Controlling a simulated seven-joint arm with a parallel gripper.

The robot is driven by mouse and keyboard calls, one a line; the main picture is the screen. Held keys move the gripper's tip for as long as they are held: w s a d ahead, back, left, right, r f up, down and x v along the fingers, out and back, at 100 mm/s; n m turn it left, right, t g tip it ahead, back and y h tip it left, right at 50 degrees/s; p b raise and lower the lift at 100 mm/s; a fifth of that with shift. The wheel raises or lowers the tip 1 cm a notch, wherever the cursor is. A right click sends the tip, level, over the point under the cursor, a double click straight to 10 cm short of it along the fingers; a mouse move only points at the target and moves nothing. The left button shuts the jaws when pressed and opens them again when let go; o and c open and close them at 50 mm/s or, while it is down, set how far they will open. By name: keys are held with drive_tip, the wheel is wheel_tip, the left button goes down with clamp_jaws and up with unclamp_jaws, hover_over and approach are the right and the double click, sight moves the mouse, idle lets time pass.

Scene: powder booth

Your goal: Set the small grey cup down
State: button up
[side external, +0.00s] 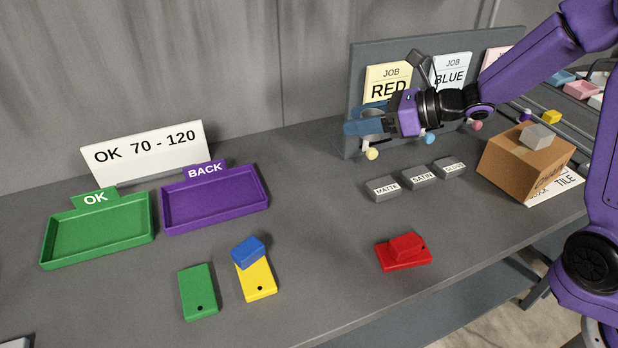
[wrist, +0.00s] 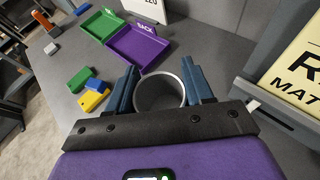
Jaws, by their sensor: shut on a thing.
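The small grey cup (wrist: 158,93) is between the two blue fingers of my gripper (wrist: 160,86) in the wrist view, its round open mouth facing the camera. In the side view my gripper (side external: 362,126) is shut on the cup (side external: 372,111), which is mostly hidden by the fingers. They are in front of the upright board near its RED card, at the back of the bench. The cup looks raised off the bench, but its bottom edge is not clear.
The board (side external: 357,85) stands close behind my gripper, with coloured knobs low on it. MATTE, SATIN and GLOSS blocks (side external: 420,177) and a cardboard box (side external: 515,165) lie to the right. Green (side external: 100,240) and purple (side external: 220,205) trays are left.

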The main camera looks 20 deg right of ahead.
sight(367, 139)
drive_tip(key=shift+g, duration=0.3)
drive_tip(key=f, duration=0.1)
drive_tip(key=a+f, duration=0.1)
drive_tip(key=f, duration=0.2)
drive_tip(key=shift+s+a, duration=0.3)
drive_tip(key=shift+a, duration=0.1)
drive_tip(key=w+a+f, duration=0.2)
drive_tip(key=w+f, duration=0.1)
drive_tip(key=w, duration=0.1)
drive_tip(key=w+a+f, duration=0.2)
drive_tip(key=w+f, duration=0.2)
drive_tip(key=w+a+f, duration=0.1)
drive_tip(key=w+f, duration=0.2)
drive_tip(key=w, duration=0.1)
drive_tip(key=shift+w+a+f, duration=0.2)
drive_tip(key=shift+a+f, duration=0.1)
drive_tip(key=shift+a, duration=0.1)
drive_tip(key=shift+w+f, duration=0.15)
drive_tip(key=shift+f, duration=1.55)
drive_tip(key=shift+f, duration=0.1)
drive_tip(key=o, duration=1.1)
drive_tip(key=shift+c, duration=0.2)
